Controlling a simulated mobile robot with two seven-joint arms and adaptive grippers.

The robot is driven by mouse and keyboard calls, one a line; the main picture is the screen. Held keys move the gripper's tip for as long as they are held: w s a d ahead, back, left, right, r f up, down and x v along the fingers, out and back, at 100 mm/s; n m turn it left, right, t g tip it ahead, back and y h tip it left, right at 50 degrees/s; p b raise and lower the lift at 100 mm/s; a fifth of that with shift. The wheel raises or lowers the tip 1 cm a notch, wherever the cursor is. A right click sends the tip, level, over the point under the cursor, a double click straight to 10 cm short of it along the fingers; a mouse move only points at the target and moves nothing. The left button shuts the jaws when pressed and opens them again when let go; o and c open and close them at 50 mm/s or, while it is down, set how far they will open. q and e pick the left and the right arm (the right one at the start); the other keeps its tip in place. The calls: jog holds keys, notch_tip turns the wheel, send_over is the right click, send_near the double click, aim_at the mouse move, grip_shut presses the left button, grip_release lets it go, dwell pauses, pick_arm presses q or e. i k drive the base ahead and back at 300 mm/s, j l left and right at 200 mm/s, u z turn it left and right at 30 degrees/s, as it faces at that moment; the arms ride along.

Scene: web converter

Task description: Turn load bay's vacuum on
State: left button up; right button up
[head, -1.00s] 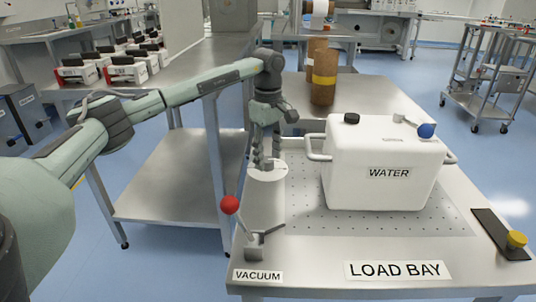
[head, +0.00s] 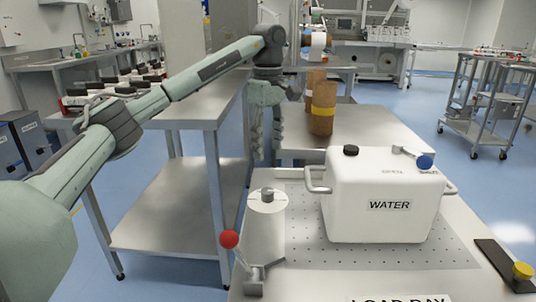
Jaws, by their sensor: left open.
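The vacuum lever (head: 240,262) stands at the near left corner of the load bay table (head: 300,277). Its red ball knob (head: 229,239) is at the top of a stick that leans left. A white roll (head: 266,224) with a grey core stands upright just behind the lever. My left gripper (head: 268,152) points down with its fingers apart, empty, above and behind the roll and clear of it. The lever's VACUUM label is out of the picture. My right gripper is not in the picture.
A white WATER tank (head: 382,205) with side handles and a blue-knobbed valve (head: 424,162) sits on the perforated plate. A yellow knob (head: 522,270) is at the right edge. Brown rolls (head: 323,107) stand on the table behind. A steel shelf table (head: 170,205) is at left.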

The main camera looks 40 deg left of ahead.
aim_at(229, 238)
jog(key=k+l, duration=1.15)
jog(key=k, duration=0.15)
